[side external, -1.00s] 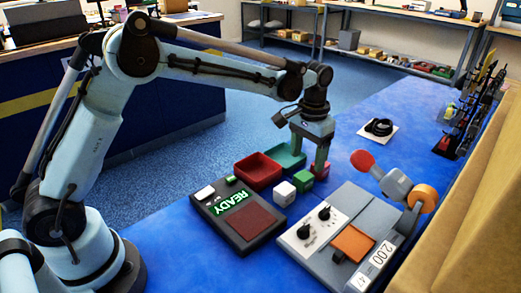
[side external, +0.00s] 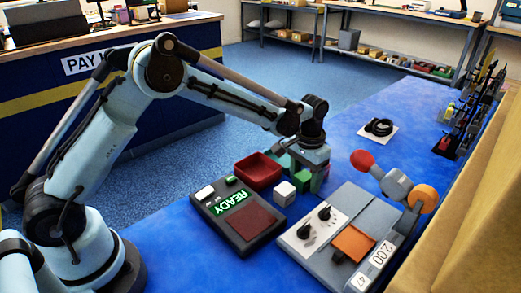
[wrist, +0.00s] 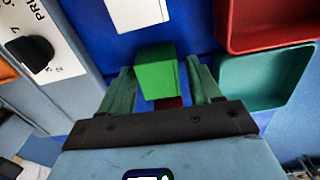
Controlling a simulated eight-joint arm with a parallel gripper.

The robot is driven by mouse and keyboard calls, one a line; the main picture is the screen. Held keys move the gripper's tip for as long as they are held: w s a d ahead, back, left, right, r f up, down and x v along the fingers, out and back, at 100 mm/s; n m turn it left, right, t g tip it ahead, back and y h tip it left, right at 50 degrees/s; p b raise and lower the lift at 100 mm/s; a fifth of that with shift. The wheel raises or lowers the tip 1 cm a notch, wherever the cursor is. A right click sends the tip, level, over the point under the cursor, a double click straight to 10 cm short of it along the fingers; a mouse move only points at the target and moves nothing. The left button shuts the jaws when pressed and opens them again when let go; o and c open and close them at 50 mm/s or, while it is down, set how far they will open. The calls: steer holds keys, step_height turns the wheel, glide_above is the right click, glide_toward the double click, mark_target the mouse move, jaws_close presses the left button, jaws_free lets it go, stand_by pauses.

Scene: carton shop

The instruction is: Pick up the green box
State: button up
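The green box (wrist: 157,75) shows in the middle of the wrist view, between the two green fingers of my gripper (wrist: 160,67). The fingers are open, one on each side of the box, with blue table showing in the gap at the right finger. In the side external view my gripper (side external: 316,179) is low over the table. The green box (side external: 303,181) is just right of the white cube and partly hidden by my gripper.
A white cube (side external: 285,193) stands close by. A dark red block (wrist: 168,102) is beside the green box. A red tray (side external: 258,170) and a teal tray (wrist: 262,80) lie near. A READY device (side external: 238,215) and a scale-like machine (side external: 375,215) are in front.

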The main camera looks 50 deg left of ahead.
steer(key=c, duration=0.8)
steer(key=shift+r, duration=0.1)
